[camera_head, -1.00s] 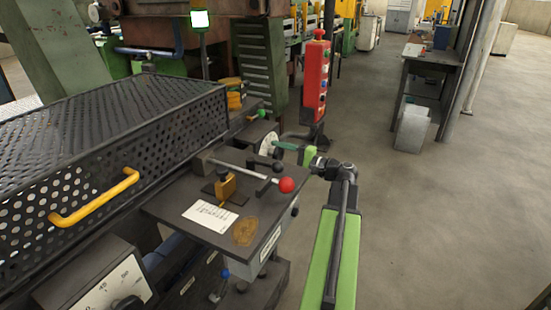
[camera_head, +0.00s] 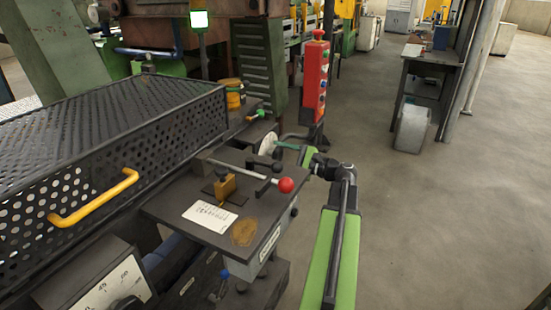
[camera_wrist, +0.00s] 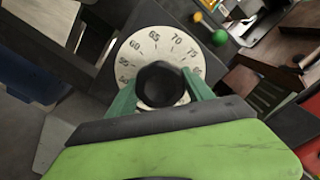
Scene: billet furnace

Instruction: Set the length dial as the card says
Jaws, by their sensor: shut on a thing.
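The length dial (camera_wrist: 137,55) is a cream disc with a black knob (camera_wrist: 160,85) at its centre, filling the upper middle of the wrist view. Its marks include 60, 65, 70 and 75; the lower part is hidden. My gripper (camera_wrist: 160,92) has its green fingers on both sides of the knob and is shut on it. In the head view the dial (camera_head: 267,143) is seen nearly edge-on, with my gripper (camera_head: 280,146) reaching it from the right. The white card (camera_head: 209,215) lies on the dark bench top; its print is too small to read.
A perforated guard (camera_head: 100,150) with a yellow handle fills the left. A red button box (camera_head: 316,80) hangs behind the dial.

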